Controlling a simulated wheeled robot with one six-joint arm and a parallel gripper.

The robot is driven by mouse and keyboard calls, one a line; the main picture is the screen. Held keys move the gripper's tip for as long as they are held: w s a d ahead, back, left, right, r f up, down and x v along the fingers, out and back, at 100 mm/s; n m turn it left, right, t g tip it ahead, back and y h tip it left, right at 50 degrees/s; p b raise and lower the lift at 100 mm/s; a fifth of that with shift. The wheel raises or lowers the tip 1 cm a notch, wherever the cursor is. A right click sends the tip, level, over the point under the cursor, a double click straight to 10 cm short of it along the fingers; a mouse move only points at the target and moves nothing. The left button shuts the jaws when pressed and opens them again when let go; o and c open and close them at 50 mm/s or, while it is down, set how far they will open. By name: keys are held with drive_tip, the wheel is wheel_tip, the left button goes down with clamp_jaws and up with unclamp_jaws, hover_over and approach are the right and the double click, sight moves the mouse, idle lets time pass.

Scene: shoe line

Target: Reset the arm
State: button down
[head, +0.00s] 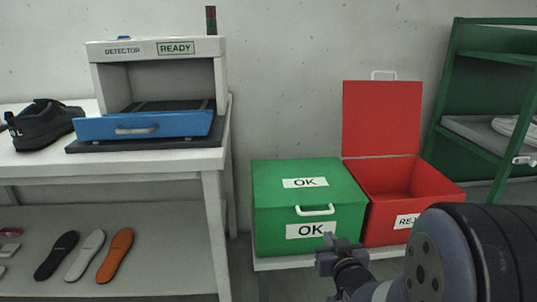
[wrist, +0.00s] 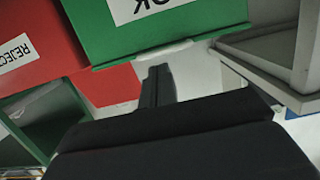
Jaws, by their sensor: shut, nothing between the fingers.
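My arm comes in from the lower right of the head view and ends at the dark wrist, in front of the green and red boxes. My gripper (wrist: 159,72) shows in the wrist view as two dark fingers pressed together, with nothing held. The green OK box (head: 262,212) has its lid down. It fills the top of the wrist view, upside down (wrist: 225,15). The red REJECT box (head: 382,120) stands to its right with its lid raised; its visible inside looks empty, though its lower front is partly hidden by my arm.
A table (head: 213,160) at left holds a detector (head: 215,47) marked READY, its blue drawer front (head: 95,128) and a black shoe (head: 45,122). Several insoles (head: 115,255) lie on its lower shelf. A green rack (head: 445,100) with a white shoe (head: 505,126) stands at right.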

drive_tip(key=shift+w, duration=0.1)
drive_tip(key=w+r+b, duration=0.1)
drive_tip(key=w+r, duration=0.1)
drive_tip(key=w, duration=0.6)
drive_tip(key=shift+w+r, duration=0.35)
drive_tip(key=shift+r, duration=0.05)
drive_tip(key=shift+r, duration=0.1)
